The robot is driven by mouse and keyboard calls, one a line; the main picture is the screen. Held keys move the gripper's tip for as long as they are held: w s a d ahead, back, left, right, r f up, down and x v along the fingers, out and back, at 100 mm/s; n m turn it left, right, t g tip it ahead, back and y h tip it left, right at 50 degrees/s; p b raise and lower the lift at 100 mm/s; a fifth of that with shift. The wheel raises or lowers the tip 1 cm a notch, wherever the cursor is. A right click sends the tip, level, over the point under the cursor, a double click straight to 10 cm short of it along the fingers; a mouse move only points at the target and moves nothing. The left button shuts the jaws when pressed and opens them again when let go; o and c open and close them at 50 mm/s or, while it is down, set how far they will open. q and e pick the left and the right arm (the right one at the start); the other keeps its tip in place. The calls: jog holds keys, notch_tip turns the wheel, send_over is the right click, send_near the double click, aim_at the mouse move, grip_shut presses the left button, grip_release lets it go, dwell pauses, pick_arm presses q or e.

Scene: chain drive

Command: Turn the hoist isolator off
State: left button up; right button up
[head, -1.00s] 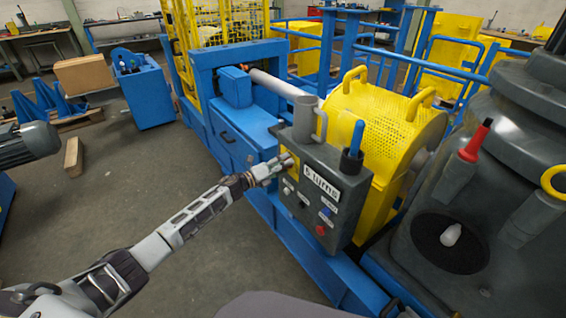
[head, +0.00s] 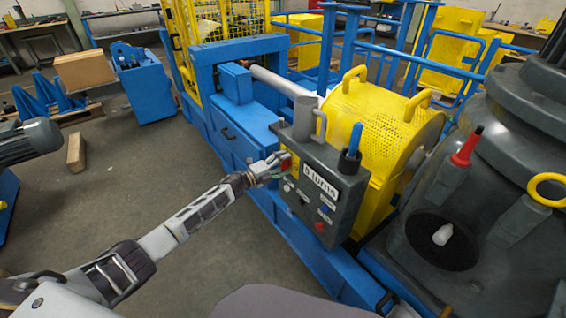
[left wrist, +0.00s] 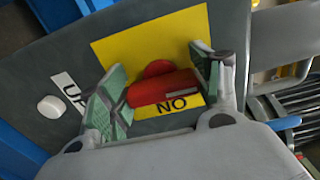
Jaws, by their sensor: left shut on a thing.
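The isolator is a red handle (left wrist: 165,88) on a yellow plate (left wrist: 140,45) at the left of the grey control box (head: 325,190). My left gripper (left wrist: 165,85) is shut on the handle, with one finger at each end. In the head view my left gripper (head: 280,169) reaches the box from the left, and a bit of the red handle (head: 286,162) shows at its fingertips. In the wrist view the handle lies across the picture, slightly tilted, just above letters that read "NO". Any other lettering on the plate is hidden. My right gripper is not in view.
A white button (left wrist: 51,107) sits beside the plate. The box also carries a red button (head: 320,226), a blue button and a black-and-blue lever (head: 351,150). The yellow perforated drum guard (head: 375,120) stands behind. Open floor (head: 130,200) lies to the left.

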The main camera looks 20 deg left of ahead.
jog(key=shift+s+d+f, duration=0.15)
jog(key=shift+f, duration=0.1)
pick_arm(q)
jog(key=o, duration=1)
jog(key=shift+v, duration=6)
jog(key=shift+n, duration=0.4)
